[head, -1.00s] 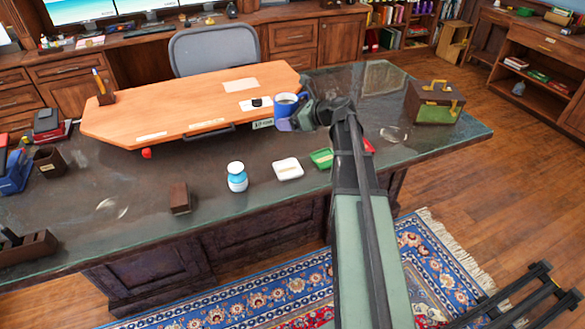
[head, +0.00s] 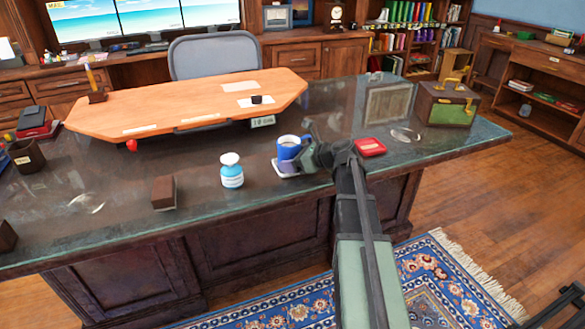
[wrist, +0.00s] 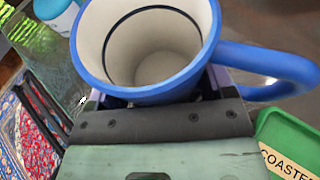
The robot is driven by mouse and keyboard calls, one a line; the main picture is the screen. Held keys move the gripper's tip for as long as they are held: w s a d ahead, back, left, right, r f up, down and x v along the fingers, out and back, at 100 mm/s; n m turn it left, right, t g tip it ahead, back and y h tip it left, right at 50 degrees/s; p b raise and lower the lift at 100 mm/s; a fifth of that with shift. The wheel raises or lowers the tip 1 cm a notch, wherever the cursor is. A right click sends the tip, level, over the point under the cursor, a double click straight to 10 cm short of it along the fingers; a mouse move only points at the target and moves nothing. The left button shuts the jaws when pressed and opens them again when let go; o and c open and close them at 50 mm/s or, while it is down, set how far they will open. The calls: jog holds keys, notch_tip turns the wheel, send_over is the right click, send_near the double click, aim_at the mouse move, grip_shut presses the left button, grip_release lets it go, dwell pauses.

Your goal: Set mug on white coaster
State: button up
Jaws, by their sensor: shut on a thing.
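The blue mug (head: 289,148) with a white inside is upright in my gripper (head: 304,155). In the wrist view the mug (wrist: 155,50) fills the top, its handle to the right, and my gripper (wrist: 160,98) is shut on its near side. The white coaster (head: 284,170) shows just under the mug in the head view, partly covered by the mug and gripper. I cannot tell whether the mug's base touches it. A green coaster (wrist: 292,140) lies right of the gripper in the wrist view; my arm hides it in the head view.
A white and blue bottle (head: 231,171) stands close left of the mug. A dark brown block (head: 164,193) is farther left. A red coaster (head: 370,147) lies to the right. The wooden board (head: 180,104) is behind. A green and brown case (head: 446,103) stands at the back right.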

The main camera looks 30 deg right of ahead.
jog(key=o, duration=0.6)
jog(key=shift+f, duration=0.1)
jog(key=shift+o, duration=1)
jog(key=shift+r, duration=0.35)
jog(key=p+v, duration=0.4)
jog(key=v, duration=0.7)
jog(key=shift+p, duration=0.3)
jog(key=shift+s+d, duration=0.35)
jog(key=shift+s, duration=0.1)
